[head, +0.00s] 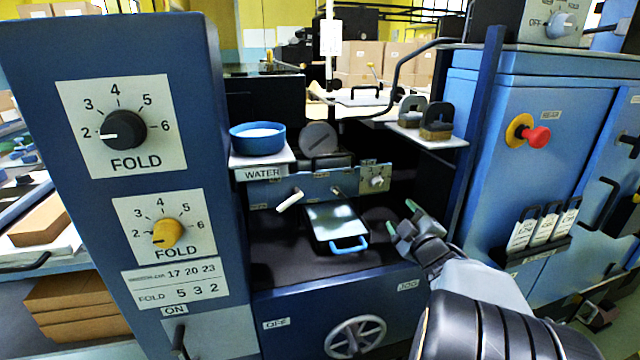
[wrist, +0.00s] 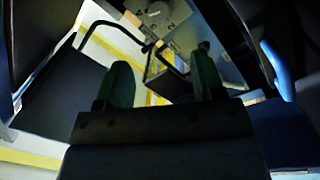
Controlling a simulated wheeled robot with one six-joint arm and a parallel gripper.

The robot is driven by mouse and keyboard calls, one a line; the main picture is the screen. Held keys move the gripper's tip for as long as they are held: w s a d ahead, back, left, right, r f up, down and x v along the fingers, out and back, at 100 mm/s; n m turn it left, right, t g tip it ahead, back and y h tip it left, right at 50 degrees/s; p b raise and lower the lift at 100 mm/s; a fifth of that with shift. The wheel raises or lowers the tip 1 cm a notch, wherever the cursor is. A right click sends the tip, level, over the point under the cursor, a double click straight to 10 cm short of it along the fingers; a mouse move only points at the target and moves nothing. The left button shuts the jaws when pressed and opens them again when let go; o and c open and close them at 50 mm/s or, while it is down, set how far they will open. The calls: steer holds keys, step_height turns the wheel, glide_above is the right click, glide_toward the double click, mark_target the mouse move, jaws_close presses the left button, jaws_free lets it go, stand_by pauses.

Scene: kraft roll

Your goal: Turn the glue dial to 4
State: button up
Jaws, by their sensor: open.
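No dial in view carries a label I can read as glue. A small dial (head: 377,181) sits on a pale plate at the right end of the blue bar in the machine's recess; its markings are too small to read. A grey-blue dial (head: 561,25) with an OFF mark is on the white box at top right. My gripper (head: 404,219) is open and empty in front of the recess, below and right of the small dial, apart from it. Its green fingers (wrist: 160,84) show in the wrist view, with a round knob (wrist: 156,11) on a pale plate beyond; which dial this is, I cannot tell.
A black FOLD dial (head: 124,130) and a yellow FOLD dial (head: 167,232), both pointing near 2, are on the left blue panel. A blue water bowl (head: 257,139), a white lever (head: 290,200), a blue-handled tray (head: 336,222) and a red button (head: 537,137) surround the recess.

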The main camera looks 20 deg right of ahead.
steer(key=a+r+m+g+h+p, duration=0.2)
steer(key=a+r+m+g+p, duration=0.5)
steer(key=r+p, duration=0.7)
steer(key=s+a+r+m+g+y+p, duration=0.1)
steer(key=s+a+r+g+y+p, duration=0.1)
steer(key=s+a+p, duration=0.3)
steer(key=s+a+r+g+y+p, duration=0.2)
steer(key=s+a+g+p, duration=0.3)
steer(key=a+p, duration=0.6)
steer(key=shift+s+a+r+m+g+y, duration=0.35)
steer(key=shift+s+a+y, duration=0.25)
steer(key=shift+a+y, duration=0.25)
